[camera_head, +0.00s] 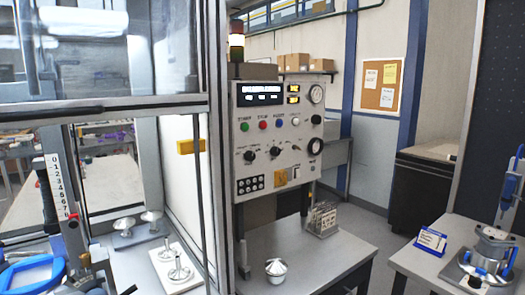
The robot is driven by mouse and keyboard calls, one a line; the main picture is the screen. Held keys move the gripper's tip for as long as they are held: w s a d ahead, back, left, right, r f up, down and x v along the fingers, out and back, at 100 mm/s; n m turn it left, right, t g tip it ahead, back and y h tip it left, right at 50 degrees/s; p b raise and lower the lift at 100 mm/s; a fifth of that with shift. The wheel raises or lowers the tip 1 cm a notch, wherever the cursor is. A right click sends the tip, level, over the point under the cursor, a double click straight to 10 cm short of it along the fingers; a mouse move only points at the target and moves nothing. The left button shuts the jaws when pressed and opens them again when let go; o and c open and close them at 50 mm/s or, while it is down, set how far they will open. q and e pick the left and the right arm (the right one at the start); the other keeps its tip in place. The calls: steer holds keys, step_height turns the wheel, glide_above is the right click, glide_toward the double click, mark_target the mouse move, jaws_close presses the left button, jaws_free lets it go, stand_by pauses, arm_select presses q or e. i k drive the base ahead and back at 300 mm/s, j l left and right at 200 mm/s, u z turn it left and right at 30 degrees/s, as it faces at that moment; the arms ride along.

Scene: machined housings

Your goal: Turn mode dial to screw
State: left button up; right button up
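The control panel (278,135) is a light grey upright box in the middle of the head view, facing me. A row of small knobs crosses its lower half: a left knob (249,156), a black middle knob (275,152) with small marks around it, and a lever-like switch (296,148) to the right. Neither of my grippers shows.
A glass-walled enclosure (203,200) with a metal frame stands left of the panel. Below the panel, a grey table (325,262) holds a silver cone-topped part (275,268) and a small rack (322,219). A right table (408,262) carries a fixture (490,252) and a blue-edged sign (431,241).

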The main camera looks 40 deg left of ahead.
mark_target(248, 156)
steer(key=u, duration=1.1)
